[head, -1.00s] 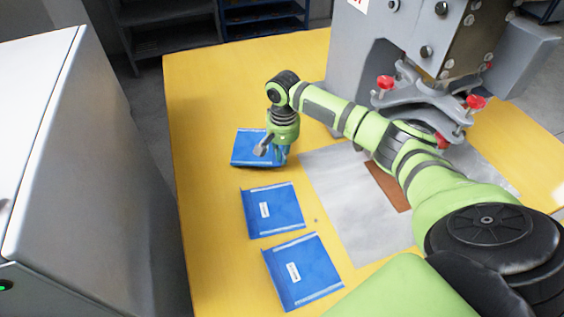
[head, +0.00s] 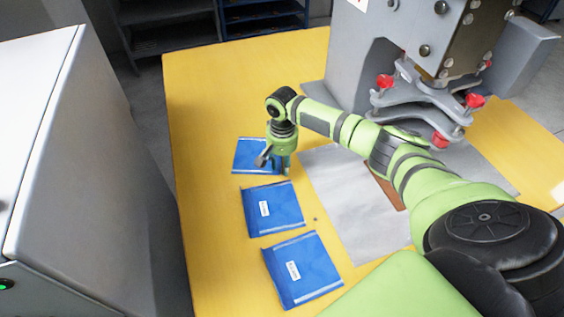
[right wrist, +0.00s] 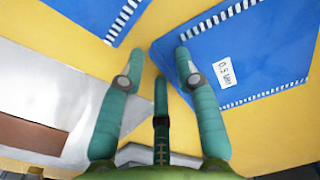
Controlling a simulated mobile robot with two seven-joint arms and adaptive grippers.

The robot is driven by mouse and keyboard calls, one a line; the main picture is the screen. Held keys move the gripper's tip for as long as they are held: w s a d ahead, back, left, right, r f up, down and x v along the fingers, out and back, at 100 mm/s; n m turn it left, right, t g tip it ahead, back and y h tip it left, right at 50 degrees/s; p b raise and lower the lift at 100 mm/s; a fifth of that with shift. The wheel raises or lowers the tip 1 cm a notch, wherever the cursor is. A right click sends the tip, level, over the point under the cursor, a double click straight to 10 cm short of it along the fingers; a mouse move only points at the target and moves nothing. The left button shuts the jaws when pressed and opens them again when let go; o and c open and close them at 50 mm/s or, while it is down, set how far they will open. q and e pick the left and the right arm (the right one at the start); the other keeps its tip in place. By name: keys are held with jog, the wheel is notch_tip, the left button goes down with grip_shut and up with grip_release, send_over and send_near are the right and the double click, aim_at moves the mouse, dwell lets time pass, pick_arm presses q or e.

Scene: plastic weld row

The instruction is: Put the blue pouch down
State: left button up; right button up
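Three blue pouches lie in a row on the yellow table. The far pouch (head: 250,153) lies flat, its right side partly hidden by my right gripper (head: 283,168). In the right wrist view, the fingers of my right gripper (right wrist: 160,52) are spread, with bare table and a pouch corner between them and nothing gripped. One finger overlaps the labelled pouch (right wrist: 265,50) there. The middle pouch (head: 275,212) and the near pouch (head: 305,272) lie flat with white labels up. My left gripper is out of view.
A grey press (head: 420,50) with red knobs stands at the back right. A grey sheet (head: 340,200) with a brown patch lies right of the pouches. A white cabinet (head: 90,170) stands left of the table. The table's far left is clear.

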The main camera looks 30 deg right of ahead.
jog(key=shift+r, duration=0.1)
notch_tip(320, 180, up, 12)
dwell(0.5)
dwell(0.4)
